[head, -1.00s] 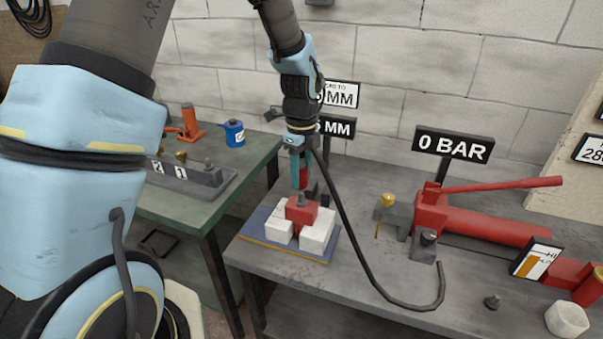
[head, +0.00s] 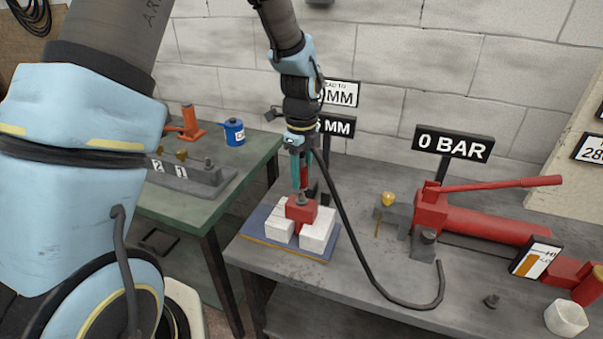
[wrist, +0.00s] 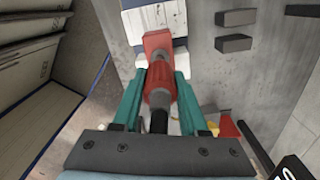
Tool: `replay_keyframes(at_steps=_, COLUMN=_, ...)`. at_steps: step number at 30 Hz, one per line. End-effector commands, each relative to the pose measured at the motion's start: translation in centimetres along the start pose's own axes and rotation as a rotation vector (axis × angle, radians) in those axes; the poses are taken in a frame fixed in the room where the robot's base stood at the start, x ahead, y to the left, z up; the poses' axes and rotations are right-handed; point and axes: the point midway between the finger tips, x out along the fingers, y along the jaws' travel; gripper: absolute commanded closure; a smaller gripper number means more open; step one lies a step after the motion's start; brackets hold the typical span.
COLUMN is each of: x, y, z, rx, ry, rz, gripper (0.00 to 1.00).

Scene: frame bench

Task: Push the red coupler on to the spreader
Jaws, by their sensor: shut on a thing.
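My gripper (head: 303,172) has teal fingers and points down over the near bench. It is shut on the red coupler (wrist: 159,82), which has a black hose running from it. The spreader (head: 301,211) is a red block with a grey top fitting, set between white blocks on a blue mat. In the head view the coupler is directly above that fitting, close to or touching it; I cannot tell whether it is seated.
A red hand pump (head: 490,220) with a long handle stands to the right, below a "0 BAR" sign (head: 453,144). The black hose (head: 355,245) loops across the bench. White blocks (head: 318,232) flank the spreader.

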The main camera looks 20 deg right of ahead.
Motion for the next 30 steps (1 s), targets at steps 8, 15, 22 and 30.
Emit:
replay_keyframes(at_steps=8, x=0.8, y=0.0, z=0.0, rx=0.000, ry=0.000, rz=0.001, gripper=1.00)
replay_keyframes(at_steps=15, x=1.3, y=0.0, z=0.0, rx=0.000, ry=0.000, rz=0.000, gripper=1.00)
replay_keyframes(at_steps=22, x=1.9, y=0.0, z=0.0, rx=0.000, ry=0.000, rz=0.000, gripper=1.00)
replay_keyframes(at_steps=30, x=2.5, y=0.0, z=0.0, rx=0.000, ry=0.000, rz=-0.001, gripper=1.00)
